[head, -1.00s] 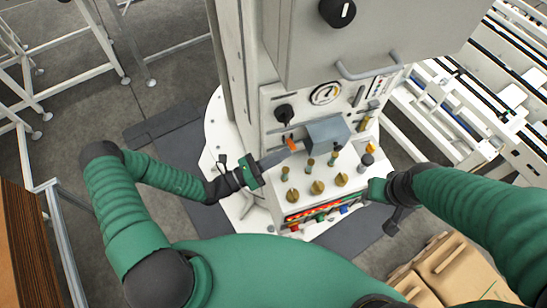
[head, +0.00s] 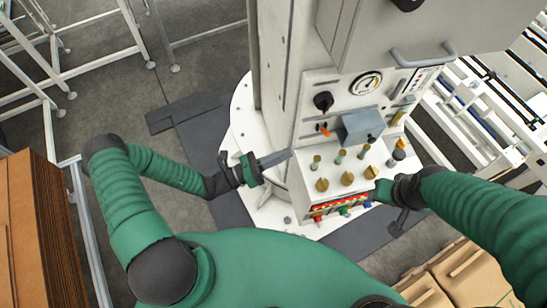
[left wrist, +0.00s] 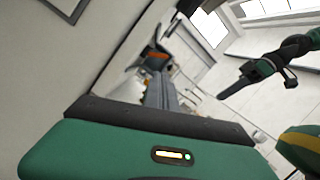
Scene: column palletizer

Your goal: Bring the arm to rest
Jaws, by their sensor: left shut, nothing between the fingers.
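My left gripper (head: 287,154) is shut and empty, left of the control panel (head: 306,107) and a little apart from it in the head view. Its closed grey fingers (left wrist: 163,92) also show in the left wrist view, pointing toward a blurred orange part (left wrist: 157,57). My left arm is bent at the elbow at the left. My right gripper (head: 381,191) is at the panel's lower right in the head view, its fingers hidden. It also shows in the left wrist view (left wrist: 236,86), too small to tell its jaws.
The panel carries an orange lever (head: 323,130), a grey box (head: 361,127), a gauge (head: 367,84) and several brass knobs (head: 346,176). Brown cardboard (head: 30,230) stands at the left, cartons (head: 465,270) at lower right. White rails (head: 480,105) lie right. Floor is free left of the column.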

